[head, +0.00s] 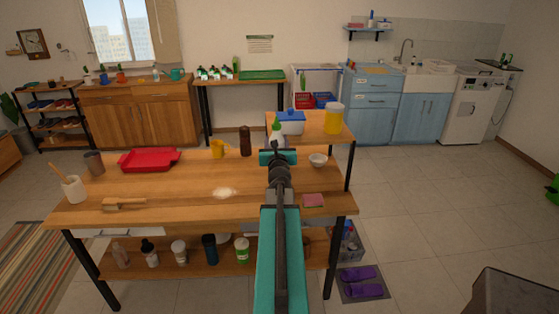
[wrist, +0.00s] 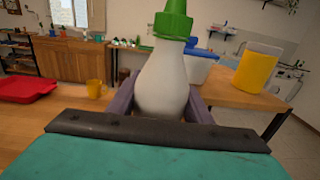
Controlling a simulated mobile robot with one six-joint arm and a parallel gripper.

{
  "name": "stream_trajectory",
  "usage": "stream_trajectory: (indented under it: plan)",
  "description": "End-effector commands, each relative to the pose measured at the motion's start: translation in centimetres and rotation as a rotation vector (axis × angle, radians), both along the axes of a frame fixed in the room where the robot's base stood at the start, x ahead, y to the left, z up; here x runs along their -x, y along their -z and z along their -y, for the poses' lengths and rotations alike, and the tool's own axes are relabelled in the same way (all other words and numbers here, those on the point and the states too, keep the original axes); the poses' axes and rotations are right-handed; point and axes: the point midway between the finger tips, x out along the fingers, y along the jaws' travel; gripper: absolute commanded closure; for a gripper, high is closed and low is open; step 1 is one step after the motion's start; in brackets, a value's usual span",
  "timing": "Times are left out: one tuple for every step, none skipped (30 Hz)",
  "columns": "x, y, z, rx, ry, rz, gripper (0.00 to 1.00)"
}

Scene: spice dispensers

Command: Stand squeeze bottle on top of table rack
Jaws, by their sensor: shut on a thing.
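The squeeze bottle (wrist: 160,83), white with a green cap, is upright between the purple-grey fingers of my gripper (wrist: 160,100) in the wrist view. My gripper (head: 277,148) is shut on it. In the head view the bottle (head: 276,130) shows just beyond the gripper, partly hidden by it. The raised wooden top at the back right, which looks like the table rack (head: 316,137), stands higher than the table, on black legs. It also shows to the right of the bottle in the wrist view (wrist: 232,98). I cannot tell whether the bottle is over its edge.
A white tub with a blue lid (head: 290,122) and a yellow jar (head: 333,118) occupy the rack. On the table (head: 180,190) are a brown bottle (head: 245,141), yellow mug (head: 218,150), white bowl (head: 318,160), pink sponge (head: 313,200) and red tray (head: 149,159).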

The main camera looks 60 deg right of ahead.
Motion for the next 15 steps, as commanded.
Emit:
stream_trajectory:
  plan:
    - [-0.8, -2.7, 0.5, 0.005, 0.009, 0.004, 0.84]
    - [-1.1, -3.8, 0.7, 0.004, 0.017, 0.006, 0.84]
    - [-1.3, -5.0, 0.9, 0.003, 0.024, 0.007, 0.84]
    - [-1.3, -5.9, 1.0, 0.003, 0.03, 0.007, 0.84]
    - [-1.4, -6.5, 1.1, 0.003, 0.034, 0.007, 0.84]
    - [-1.5, -7.4, 1.2, 0.004, 0.039, 0.007, 0.84]
    - [-1.5, -8.0, 1.2, 0.004, 0.042, 0.007, 0.84]
    - [-1.6, -8.6, 1.3, 0.004, 0.045, 0.007, 0.84]
    - [-1.6, -9.2, 1.3, 0.004, 0.046, 0.008, 0.84]
    - [-1.6, -9.6, 1.3, 0.004, 0.047, 0.008, 0.84]
    - [-1.7, -10.0, 1.3, 0.004, 0.048, 0.008, 0.84]
    - [-1.7, -10.5, 1.3, 0.004, 0.048, 0.009, 0.84]
    - [-1.7, -10.7, 1.3, 0.005, 0.049, 0.01, 0.84]
    - [-1.7, -11.0, 1.3, 0.005, 0.049, 0.01, 0.84]
    - [-1.7, -11.2, 1.3, 0.005, 0.049, 0.01, 0.84]
